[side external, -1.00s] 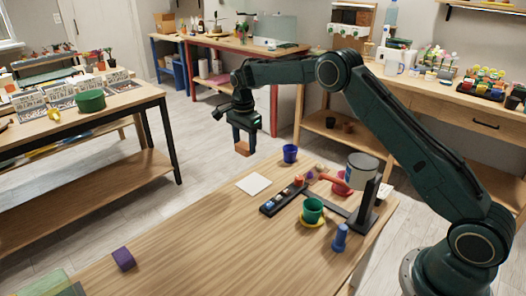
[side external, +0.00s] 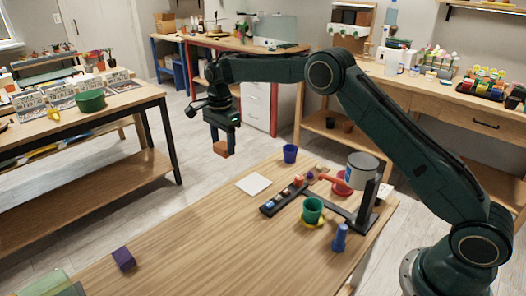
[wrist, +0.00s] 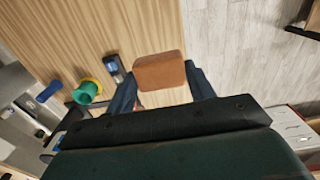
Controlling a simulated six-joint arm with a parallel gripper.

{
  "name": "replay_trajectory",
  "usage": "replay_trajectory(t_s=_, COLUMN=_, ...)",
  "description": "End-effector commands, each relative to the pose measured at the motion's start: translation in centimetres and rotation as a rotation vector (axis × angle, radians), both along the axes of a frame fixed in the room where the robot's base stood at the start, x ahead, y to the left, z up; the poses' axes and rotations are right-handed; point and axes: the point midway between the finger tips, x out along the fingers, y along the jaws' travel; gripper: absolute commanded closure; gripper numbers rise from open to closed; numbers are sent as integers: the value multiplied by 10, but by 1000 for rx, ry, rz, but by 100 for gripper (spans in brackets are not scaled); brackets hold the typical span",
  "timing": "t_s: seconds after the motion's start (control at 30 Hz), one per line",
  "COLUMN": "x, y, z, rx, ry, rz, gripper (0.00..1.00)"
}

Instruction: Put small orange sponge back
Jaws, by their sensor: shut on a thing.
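My gripper (side external: 222,146) is shut on the small orange sponge (side external: 221,149). The sponge is a brownish-orange block held in the air near the far left edge of the wooden table (side external: 190,235). In the wrist view the sponge (wrist: 160,71) sits between the two blue-grey fingers, with table to its left and floor to its right. A white square pad (side external: 253,184) lies flat on the table, to the right of and below the sponge in the side view.
A dark tray with small items (side external: 284,198), a blue cup (side external: 290,153), a green pot (side external: 312,209) on a yellow saucer, a blue bottle-like thing (side external: 340,237) and a can on a stand (side external: 362,171) crowd the right. A purple block (side external: 124,259) lies front left. The table's middle is clear.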

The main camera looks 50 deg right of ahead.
Motion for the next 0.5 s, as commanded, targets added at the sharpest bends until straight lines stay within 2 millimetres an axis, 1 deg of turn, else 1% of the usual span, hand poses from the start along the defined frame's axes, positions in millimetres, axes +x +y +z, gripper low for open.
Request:
replay_trajectory(t_s=0.03, x=-1, y=0, z=-11, rx=0, ry=6, rz=0, gripper=68)
replay_trajectory(t_s=0.5, x=-1, y=0, z=-99, rx=0, ry=5, rz=0, gripper=68)
